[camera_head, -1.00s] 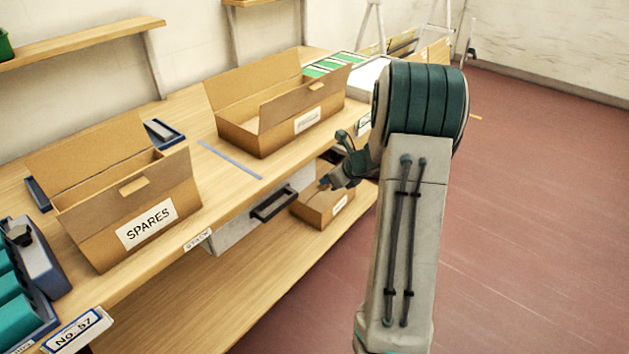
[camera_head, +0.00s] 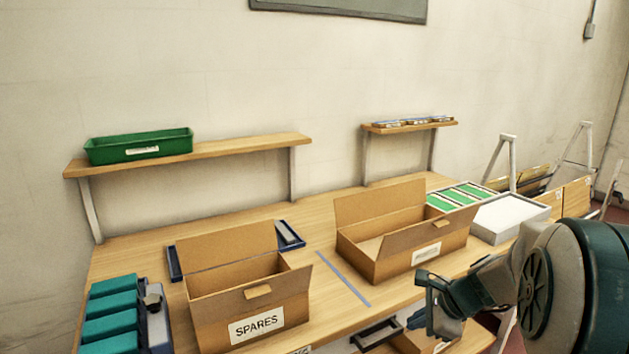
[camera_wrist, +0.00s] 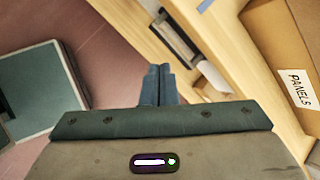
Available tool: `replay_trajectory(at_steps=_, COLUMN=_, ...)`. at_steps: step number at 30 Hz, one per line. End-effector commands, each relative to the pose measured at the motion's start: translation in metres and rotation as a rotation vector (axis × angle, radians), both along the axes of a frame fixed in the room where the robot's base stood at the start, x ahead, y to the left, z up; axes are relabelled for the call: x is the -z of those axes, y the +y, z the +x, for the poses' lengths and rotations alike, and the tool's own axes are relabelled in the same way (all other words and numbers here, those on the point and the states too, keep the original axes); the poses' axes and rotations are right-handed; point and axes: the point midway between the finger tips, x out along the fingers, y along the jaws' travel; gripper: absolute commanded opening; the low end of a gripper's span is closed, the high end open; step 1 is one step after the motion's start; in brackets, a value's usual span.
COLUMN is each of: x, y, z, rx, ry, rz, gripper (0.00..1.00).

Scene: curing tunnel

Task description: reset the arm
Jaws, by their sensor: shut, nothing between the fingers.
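My gripper (camera_head: 424,298) is at the lower right in the head view, in front of the bench's front edge and near the right-hand cardboard box. In the wrist view my gripper (camera_wrist: 157,72) shows its two fingers together, with nothing between them. My arm comes in from the right side of the head view, bent at a large dark green joint.
The bench (camera_head: 330,325) holds an open box labelled SPARES (camera_head: 215,315) and another open box (camera_head: 400,265), labelled PANELS in the wrist view (camera_wrist: 270,40). Shelves (camera_head: 220,150) hang behind.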

Motion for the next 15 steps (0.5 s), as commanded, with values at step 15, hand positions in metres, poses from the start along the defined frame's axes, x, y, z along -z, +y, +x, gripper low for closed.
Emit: replay_trajectory(at_steps=15, x=-0.083, y=0.077, z=-0.164, rx=-1.303, ry=-0.181, rz=-0.729, gripper=0.0)
